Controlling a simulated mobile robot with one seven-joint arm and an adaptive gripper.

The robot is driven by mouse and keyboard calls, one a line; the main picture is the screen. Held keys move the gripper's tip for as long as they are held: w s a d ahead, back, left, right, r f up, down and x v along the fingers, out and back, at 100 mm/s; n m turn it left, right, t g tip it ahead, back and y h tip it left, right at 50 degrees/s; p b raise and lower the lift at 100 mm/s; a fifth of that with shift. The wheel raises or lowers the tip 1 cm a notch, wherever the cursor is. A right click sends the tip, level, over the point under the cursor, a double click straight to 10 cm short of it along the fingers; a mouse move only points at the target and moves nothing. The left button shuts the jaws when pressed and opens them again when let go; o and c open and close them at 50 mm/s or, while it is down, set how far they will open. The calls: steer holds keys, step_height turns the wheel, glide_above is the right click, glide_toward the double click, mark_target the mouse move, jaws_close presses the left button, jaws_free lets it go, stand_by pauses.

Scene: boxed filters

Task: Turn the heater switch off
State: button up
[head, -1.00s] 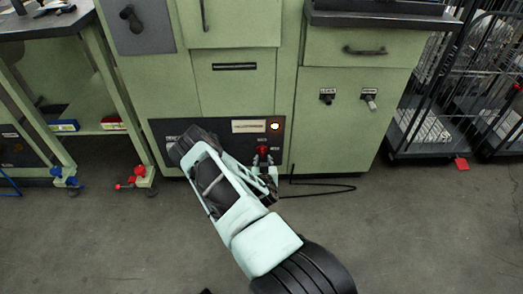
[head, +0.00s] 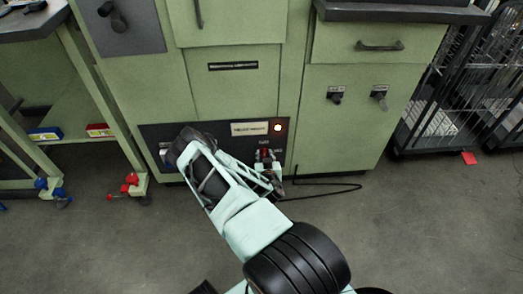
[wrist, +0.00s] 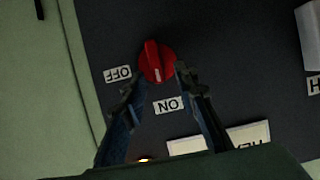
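The heater switch is a red rotary knob (wrist: 157,62) on a dark panel. In the wrist view its white mark points toward the ON label (wrist: 168,104), seen upside down; the OFF label (wrist: 118,73) lies to its left. My gripper (wrist: 159,76) is open, with one fingertip on each side of the knob's lower part; I cannot tell whether they touch it. In the head view the red knob (head: 265,153) shows just above my gripper (head: 271,180), which partly covers the panel. A small lamp (head: 277,127) above the knob glows.
The dark panel (head: 215,130) is set low in a green cabinet (head: 235,85). Two more black knobs (head: 335,97) (head: 380,94) sit on the right cabinet. A black cable (head: 330,185) lies on the floor. Wire cages (head: 450,95) stand at the right, a workbench (head: 25,25) at the left.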

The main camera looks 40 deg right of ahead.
steer(key=shift+w+d+f, duration=0.1)
steer(key=shift+w+d, duration=0.05)
steer(key=shift+w, duration=0.05)
jaws_close()
